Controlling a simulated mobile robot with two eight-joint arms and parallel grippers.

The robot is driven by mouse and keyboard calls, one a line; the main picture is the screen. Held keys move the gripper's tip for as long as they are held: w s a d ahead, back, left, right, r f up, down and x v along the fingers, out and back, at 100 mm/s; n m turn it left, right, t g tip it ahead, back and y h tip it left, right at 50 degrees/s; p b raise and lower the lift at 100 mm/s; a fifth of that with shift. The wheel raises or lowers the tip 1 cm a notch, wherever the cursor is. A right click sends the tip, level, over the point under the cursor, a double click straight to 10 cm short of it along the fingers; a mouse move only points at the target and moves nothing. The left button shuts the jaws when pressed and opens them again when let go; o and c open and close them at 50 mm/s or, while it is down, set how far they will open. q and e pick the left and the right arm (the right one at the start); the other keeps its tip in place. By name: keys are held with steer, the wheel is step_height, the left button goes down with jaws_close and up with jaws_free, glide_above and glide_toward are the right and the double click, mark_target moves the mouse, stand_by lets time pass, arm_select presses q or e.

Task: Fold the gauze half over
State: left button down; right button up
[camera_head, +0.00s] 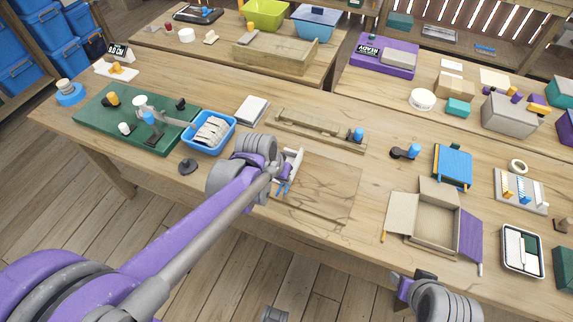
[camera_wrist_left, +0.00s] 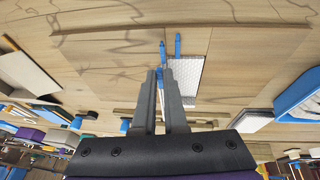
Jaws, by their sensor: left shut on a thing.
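The gauze (camera_head: 295,160) is a small white strip with blue tabs, at the left edge of a flat wooden board (camera_head: 335,190) in the head view. In the left wrist view the gauze (camera_wrist_left: 190,80) shows a white dimpled surface, partly hidden behind the fingers, with two blue tabs at its end. My left gripper (camera_wrist_left: 162,78) is shut on a blue tab of the gauze; in the head view my left gripper (camera_head: 280,172) covers part of the gauze. My right gripper (camera_head: 402,284) is low at the right, apart from the table items; its fingers are not clear.
A blue tray (camera_head: 229,137) with white pieces stands left of the board, beside a green mat (camera_head: 100,125). A slotted wooden rail (camera_head: 320,132) lies behind the board. An open cardboard box (camera_head: 425,245) stands to the right. The board's right part is bare.

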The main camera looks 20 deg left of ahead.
arm_select(q)
steer(key=shift+a+f+h, duration=0.15)
steer(key=shift+a+h, duration=0.45)
steer(key=shift+h, duration=0.3)
steer(key=shift+a+f+n+h+b, duration=0.2)
steer(key=shift+a+n+h+b, duration=0.2)
steer(key=shift+a+h+b, duration=0.5)
steer(key=shift+d+r, duration=0.1)
steer(key=shift+r, duration=0.05)
